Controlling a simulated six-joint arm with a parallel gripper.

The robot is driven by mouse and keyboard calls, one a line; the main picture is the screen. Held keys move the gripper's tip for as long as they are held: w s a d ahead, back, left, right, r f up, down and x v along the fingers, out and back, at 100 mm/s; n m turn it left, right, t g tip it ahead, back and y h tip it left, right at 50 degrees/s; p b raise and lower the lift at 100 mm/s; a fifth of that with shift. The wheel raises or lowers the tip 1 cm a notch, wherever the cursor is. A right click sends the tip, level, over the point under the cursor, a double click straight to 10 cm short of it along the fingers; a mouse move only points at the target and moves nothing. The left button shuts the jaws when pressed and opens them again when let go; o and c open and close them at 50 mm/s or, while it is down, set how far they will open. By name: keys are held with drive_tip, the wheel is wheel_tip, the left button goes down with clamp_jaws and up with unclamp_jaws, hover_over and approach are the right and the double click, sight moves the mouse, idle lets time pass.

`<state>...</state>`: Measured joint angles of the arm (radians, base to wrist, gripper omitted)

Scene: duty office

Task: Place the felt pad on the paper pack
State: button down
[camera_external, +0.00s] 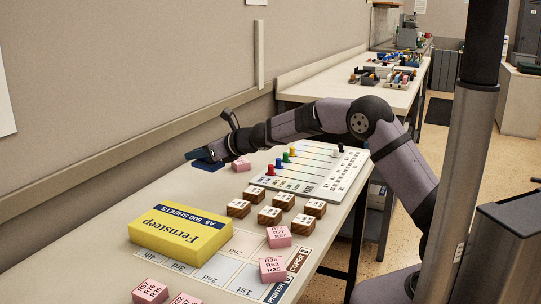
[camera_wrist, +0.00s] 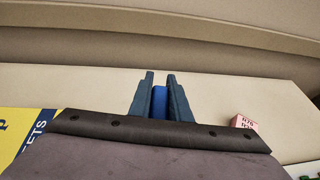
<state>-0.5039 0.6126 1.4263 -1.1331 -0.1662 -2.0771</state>
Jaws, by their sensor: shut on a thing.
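The felt pad is blue and shows between my fingers in the wrist view (camera_wrist: 159,103). In the external view it appears as a dark blue piece (camera_external: 207,165) at my gripper's end. My gripper (camera_external: 197,156) is shut on it, near the wall side of the table; its fingers also show in the wrist view (camera_wrist: 160,82). The paper pack (camera_external: 180,234) is a yellow block lettered "Fernsteep" and "A5 500 sheets". It lies flat, nearer the external camera than my gripper, and its edge shows at left in the wrist view (camera_wrist: 18,125).
A pink block (camera_external: 241,164) stands just right of my gripper. Several wooden blocks (camera_external: 270,216) and pink blocks (camera_external: 278,237) stand right of the pack. A white board with coloured pegs (camera_external: 315,172) lies beyond. The table strip along the wall looks clear.

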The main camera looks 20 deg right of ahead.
drive_tip(key=s+a+r+p, duration=0.3)
drive_tip(key=a+r+p, duration=0.1)
drive_tip(key=r+p, duration=0.1)
drive_tip(key=n+g+y+p, duration=0.3)
drive_tip(key=n+g+y, duration=0.2)
drive_tip(key=n+g, duration=0.55)
hover_over(163, 224)
drive_tip(key=shift+s+f+p, duration=0.1)
drive_tip(key=shift+f+p, duration=0.6)
drive_tip(key=shift+f, duration=4.05)
drive_tip(key=shift+f+b, duration=0.2)
drive_tip(key=shift+b, duration=0.1)
drive_tip(key=c, duration=1.6)
unclamp_jaws()
drive_tip(key=shift+c, duration=0.2)
drive_tip(key=shift+r, duration=0.1)
